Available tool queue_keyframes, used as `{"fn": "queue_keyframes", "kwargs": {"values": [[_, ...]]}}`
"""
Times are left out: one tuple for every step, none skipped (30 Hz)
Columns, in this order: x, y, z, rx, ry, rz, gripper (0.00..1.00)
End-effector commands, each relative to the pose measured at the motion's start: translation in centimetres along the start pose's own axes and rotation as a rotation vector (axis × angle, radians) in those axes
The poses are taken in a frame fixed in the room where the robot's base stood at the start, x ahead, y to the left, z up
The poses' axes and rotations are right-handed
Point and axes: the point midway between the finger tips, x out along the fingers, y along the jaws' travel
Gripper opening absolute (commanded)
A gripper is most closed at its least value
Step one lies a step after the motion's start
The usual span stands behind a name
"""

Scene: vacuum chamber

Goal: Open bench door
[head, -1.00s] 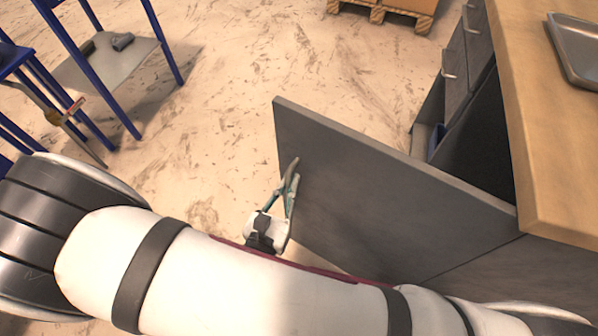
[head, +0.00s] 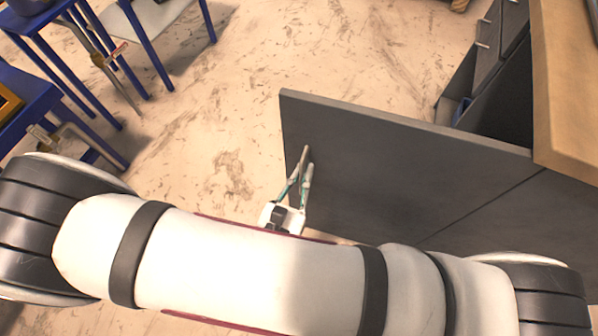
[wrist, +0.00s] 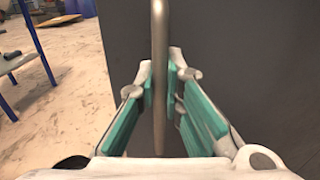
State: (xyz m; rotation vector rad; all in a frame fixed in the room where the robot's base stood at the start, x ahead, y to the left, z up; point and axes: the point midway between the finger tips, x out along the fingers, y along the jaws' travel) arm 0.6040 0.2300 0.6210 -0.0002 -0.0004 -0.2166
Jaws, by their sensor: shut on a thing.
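The bench door (head: 400,165) is a flat dark grey panel. In the head view it stands swung well out from the bench, with the dark inside showing behind it. Its metal bar handle (wrist: 159,60) runs upright between the fingers in the wrist view. My gripper (head: 302,172) is shut on this handle near the door's free edge. The wrist view also shows the door (wrist: 245,70) filling the right side. My white arm hides the door's lower part in the head view.
The bench has a wooden top (head: 570,100) and grey drawers (head: 495,50) at the right. Blue-framed tables (head: 60,110) stand at the left. The floor (head: 230,100) between them and the door is clear.

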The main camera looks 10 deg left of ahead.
Motion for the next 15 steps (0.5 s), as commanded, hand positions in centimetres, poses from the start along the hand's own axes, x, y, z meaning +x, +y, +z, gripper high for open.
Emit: {"fn": "queue_keyframes", "kwargs": {"values": [[-0.01,0.02,-0.03,0.0,0.001,0.001,0.0],[-0.02,0.03,-0.03,0.0,0.001,0.001,0.0],[-0.02,0.04,-0.03,0.0,0.001,0.001,0.0],[-0.02,0.05,-0.03,0.0,0.001,0.001,0.0],[-0.02,0.06,-0.03,0.0,0.001,0.001,0.0],[-0.02,0.07,-0.04,0.0,0.001,0.002,0.18],[-0.02,0.07,-0.04,0.0,0.001,0.002,0.24],[-0.02,0.07,-0.03,0.0,0.001,0.002,0.3],[-0.03,0.07,-0.03,0.0,0.001,0.002,0.3],[-0.02,0.07,-0.03,0.0,0.001,0.002,0.3],[-0.02,0.07,-0.03,0.0,0.001,0.002,0.3],[-0.02,0.07,-0.03,0.0,0.001,0.002,0.3],[-0.02,0.08,-0.02,0.0,0.001,0.002,0.3],[-0.02,0.07,-0.02,0.0,0.001,0.002,0.3],[-0.02,0.07,-0.02,0.0,0.001,0.002,0.3]]}}
